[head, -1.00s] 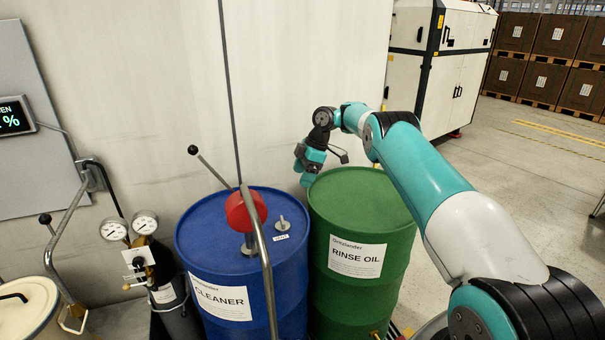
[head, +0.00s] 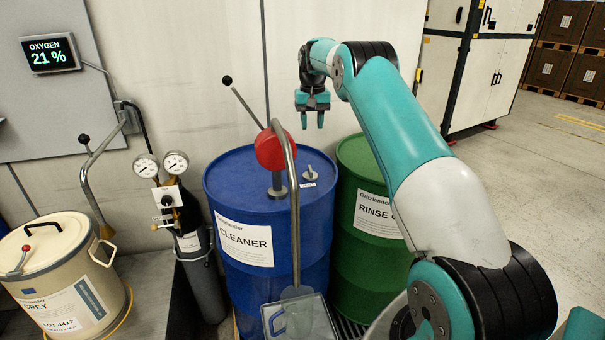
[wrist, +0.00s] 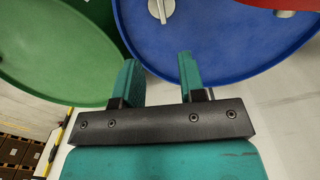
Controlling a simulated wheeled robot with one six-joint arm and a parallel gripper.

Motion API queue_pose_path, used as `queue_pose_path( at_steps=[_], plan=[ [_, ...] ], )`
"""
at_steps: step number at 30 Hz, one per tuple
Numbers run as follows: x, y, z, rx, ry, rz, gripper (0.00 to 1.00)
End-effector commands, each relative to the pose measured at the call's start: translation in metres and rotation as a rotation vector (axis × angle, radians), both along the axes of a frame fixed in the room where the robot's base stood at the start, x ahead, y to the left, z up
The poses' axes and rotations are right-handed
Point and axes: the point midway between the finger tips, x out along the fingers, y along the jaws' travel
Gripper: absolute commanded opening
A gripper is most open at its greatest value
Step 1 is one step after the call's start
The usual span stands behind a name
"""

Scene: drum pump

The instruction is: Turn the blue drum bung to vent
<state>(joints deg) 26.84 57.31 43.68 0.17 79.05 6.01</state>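The blue drum (head: 225,190), labelled CLEANER, stands left of the green drum. Its metal bung (head: 311,174) sits on the right side of the blue lid, with a small tag beside it. The bung also shows at the top of the wrist view (wrist: 161,10). My gripper (head: 312,122) is in the air above and behind the bung, pointing down, fingers apart and empty. In the wrist view the fingers (wrist: 160,82) are spread, with the edges of both drum lids beyond them.
A red pump (head: 272,150) with a lever and a curved metal pipe stands on the blue lid, left of the bung. The green drum (head: 375,255), labelled RINSE OIL, stands at right. A clear container (head: 300,315) is in front. Gauges (head: 160,165) and a cream drum (head: 75,275) are at left.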

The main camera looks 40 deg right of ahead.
Motion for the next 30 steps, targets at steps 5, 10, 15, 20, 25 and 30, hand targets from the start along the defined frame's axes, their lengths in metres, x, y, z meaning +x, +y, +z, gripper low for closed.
queue_pose_path(
  at_steps=[5,10,15,20,25,30],
  plan=[
    [-0.001,0.002,-0.038,0.003,0.004,0.005,0.37],
    [0.0,0.002,-0.077,0.003,0.005,0.006,0.37],
    [0.0,0.002,-0.114,0.002,0.003,0.007,0.37],
    [0.0,0.002,-0.139,0.002,0.003,0.008,0.37],
    [0.001,0.002,-0.152,0.001,-0.001,0.008,0.37],
    [0.001,0.002,-0.155,0.0,-0.001,0.008,0.37]
  ],
)
